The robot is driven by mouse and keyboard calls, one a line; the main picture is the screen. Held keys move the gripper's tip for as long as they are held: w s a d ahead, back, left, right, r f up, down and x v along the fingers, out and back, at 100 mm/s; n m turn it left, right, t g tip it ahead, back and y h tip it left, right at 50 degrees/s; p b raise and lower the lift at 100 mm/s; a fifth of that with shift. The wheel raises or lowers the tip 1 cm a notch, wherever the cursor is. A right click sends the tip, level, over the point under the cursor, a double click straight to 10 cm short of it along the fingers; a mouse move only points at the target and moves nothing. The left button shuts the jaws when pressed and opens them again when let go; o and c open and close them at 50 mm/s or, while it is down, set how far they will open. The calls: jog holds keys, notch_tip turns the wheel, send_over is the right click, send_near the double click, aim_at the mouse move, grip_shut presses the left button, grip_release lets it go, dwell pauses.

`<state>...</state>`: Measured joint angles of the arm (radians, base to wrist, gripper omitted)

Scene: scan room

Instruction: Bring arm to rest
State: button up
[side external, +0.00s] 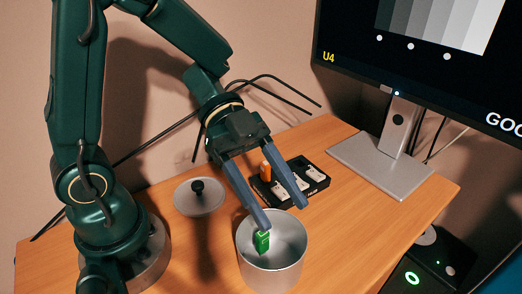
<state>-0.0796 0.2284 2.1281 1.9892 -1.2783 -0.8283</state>
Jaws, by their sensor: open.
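My gripper (285,214) is open, its two long grey fingers pointing down and to the right above the desk. The left fingertip overlaps the rim of a silver metal pot (272,277) in the picture; I cannot tell whether it touches. A small green block (262,242) shows inside the pot, just below that fingertip and apart from the other finger. The right fingertip is beyond the pot's far side in the picture, in front of a black tray.
The black tray (262,196) holds several white pieces and an orange block (266,171). A round lid (199,197) with a black knob lies left of the pot. A monitor (420,50) on a silver stand (372,165) is at right. The desk (365,225) is clear right of the pot.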

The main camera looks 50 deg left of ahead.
jog(key=w+a+r+n+t+y, duration=0.2)
jog(key=w+r+n+t, duration=0.3)
jog(key=w+r+t, duration=0.65)
jog(key=s+a+r+n+t+y, duration=0.1)
jog(key=a+r+n+t+y, duration=0.3)
jog(key=a+n+y, duration=0.45)
jog(key=s+f+n+g+y, duration=0.1)
jog(key=s+f+n+g, duration=0.3)
jog(key=s+f+g, duration=0.6)
jog(key=s+a+f, duration=0.1)
jog(key=s+f, duration=0.3)
jog(key=shift+s+y, duration=0.35)
